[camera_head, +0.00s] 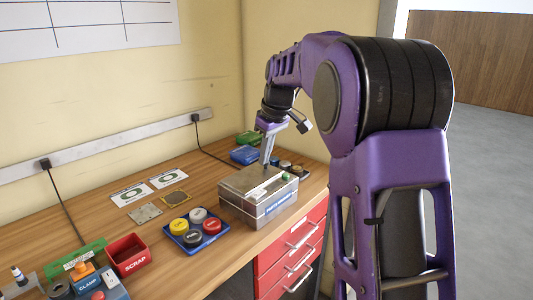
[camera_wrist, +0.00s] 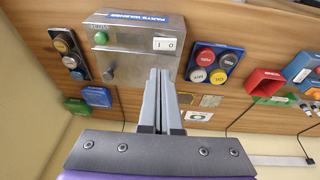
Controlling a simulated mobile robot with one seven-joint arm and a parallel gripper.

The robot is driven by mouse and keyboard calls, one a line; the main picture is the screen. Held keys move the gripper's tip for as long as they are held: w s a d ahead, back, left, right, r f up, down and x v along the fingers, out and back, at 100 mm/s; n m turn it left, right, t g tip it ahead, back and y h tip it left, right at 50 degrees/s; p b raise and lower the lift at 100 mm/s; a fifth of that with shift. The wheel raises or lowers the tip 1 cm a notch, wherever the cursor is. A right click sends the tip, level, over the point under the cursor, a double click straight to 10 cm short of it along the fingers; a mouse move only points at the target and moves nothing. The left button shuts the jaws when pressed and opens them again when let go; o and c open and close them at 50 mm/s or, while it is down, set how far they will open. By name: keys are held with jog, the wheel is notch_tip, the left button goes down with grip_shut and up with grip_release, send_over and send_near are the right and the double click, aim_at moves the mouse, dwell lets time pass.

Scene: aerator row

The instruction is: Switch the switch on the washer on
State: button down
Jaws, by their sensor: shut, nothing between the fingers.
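The washer (camera_head: 256,209) is a grey metal box with a blue label on its front, standing on the wooden bench. In the wrist view, the washer (camera_wrist: 132,67) shows a blue "PARTS WASHER" label. Its white rocker switch (camera_wrist: 165,44) is marked I and O; I cannot tell which side is pressed. A green button (camera_wrist: 101,38) and a small grey knob (camera_wrist: 108,73) are also on its top. My gripper (camera_head: 266,166) is shut and empty, pointing down over the washer's top. In the wrist view, my gripper's fingertips (camera_wrist: 160,72) appear just below the switch; contact cannot be told.
A blue tray (camera_head: 184,239) of coloured round caps stands left of the washer. A red scrap bin (camera_head: 127,255) and a clamp box (camera_head: 86,275) are farther left. Blue and green bins (camera_head: 245,154) lie behind. Red drawers (camera_head: 290,258) are under the bench.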

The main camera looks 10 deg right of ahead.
aim_at(261, 190)
jog(key=x, duration=0.4)
jog(key=b+x, duration=0.1)
jog(key=x, duration=0.3)
jog(key=shift+s+d+f, duration=0.2)
jog(key=shift+d, duration=0.05)
jog(key=shift+w+d+f, duration=0.1)
jog(key=shift+f, duration=0.55)
